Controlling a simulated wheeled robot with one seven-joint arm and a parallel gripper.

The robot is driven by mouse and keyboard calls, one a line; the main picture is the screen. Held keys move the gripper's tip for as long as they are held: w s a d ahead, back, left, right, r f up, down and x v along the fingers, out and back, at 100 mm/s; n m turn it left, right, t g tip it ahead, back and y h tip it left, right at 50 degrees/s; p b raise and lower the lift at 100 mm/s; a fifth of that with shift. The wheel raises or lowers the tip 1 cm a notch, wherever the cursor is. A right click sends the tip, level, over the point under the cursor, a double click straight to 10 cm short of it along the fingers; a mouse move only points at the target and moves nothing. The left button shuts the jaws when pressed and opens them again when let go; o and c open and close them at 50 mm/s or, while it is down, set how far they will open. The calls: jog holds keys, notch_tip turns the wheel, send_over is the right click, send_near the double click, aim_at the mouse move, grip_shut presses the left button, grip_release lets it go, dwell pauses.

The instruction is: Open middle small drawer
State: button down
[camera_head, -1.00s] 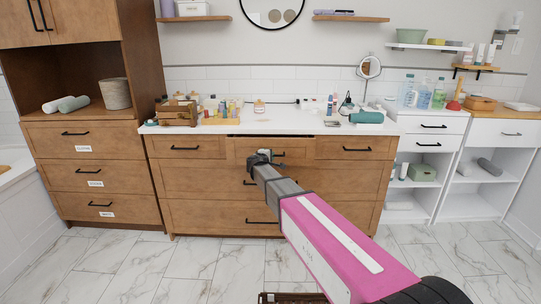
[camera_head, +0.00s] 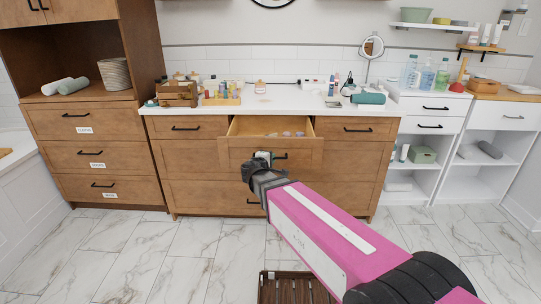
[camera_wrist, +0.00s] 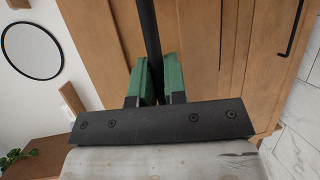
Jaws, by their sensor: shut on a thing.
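The middle small drawer (camera_head: 240,150) of the wooden vanity is pulled out, and its inside shows with a few small items in it. Its black bar handle (camera_head: 281,156) is on the drawer front. My gripper (camera_head: 264,157) is at this handle, at the left part of it. In the wrist view my gripper's green fingers (camera_wrist: 157,80) are closed around the black handle bar (camera_wrist: 149,30), with the wooden front behind. The exact contact is partly hidden by the fingers.
Shut small drawers stand to the left (camera_head: 186,128) and right (camera_head: 358,130). The white countertop (camera_head: 280,113) above carries bottles, a wooden crate and a mirror. A brown slatted mat (camera_head: 290,288) lies on the marble floor near my arm. The floor before the vanity's left side is clear.

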jog(key=shift+s, duration=0.3)
jog(key=c, duration=1.2)
grip_release()
jog(key=v, duration=1)
jog(key=shift+s+a+r, duration=0.1)
jog(key=shift+s+a, duration=0.1)
jog(key=shift+s, duration=0.15)
